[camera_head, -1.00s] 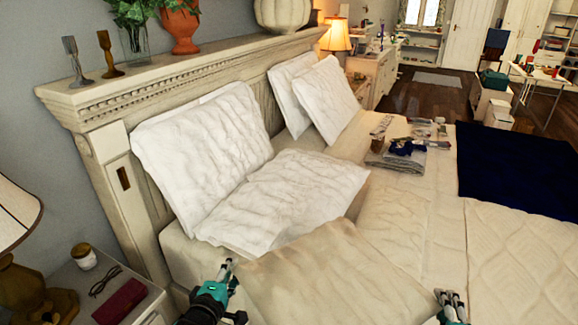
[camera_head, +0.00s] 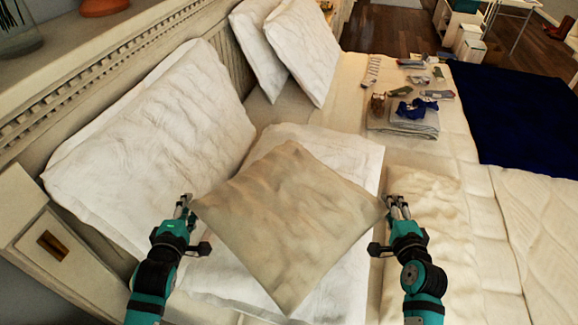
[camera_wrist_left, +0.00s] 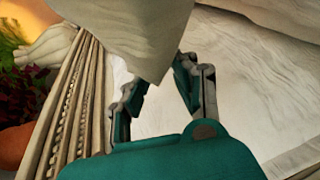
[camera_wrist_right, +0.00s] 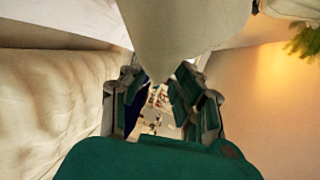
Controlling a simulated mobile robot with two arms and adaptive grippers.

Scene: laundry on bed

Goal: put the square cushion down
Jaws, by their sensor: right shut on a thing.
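The square cushion (camera_head: 290,220) is beige and wrinkled, turned corner-on in the head view, over a white pillow on the bed. I cannot tell whether it touches that pillow. My right gripper (camera_head: 396,205) is shut on its right corner; that corner also shows between the fingers in the right wrist view (camera_wrist_right: 160,60). My left gripper (camera_head: 184,207) is at its left corner. In the left wrist view the corner (camera_wrist_left: 150,60) lies between the left fingers, but their grip on it is unclear.
White pillows lean on the headboard (camera_head: 110,75) at the left and back (camera_head: 300,45). The white pillow beneath (camera_head: 345,155) lies flat. A folded grey cloth (camera_head: 405,122) with small items and a dark blue blanket (camera_head: 520,115) are farther right. The cream bedding (camera_head: 545,215) at right is clear.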

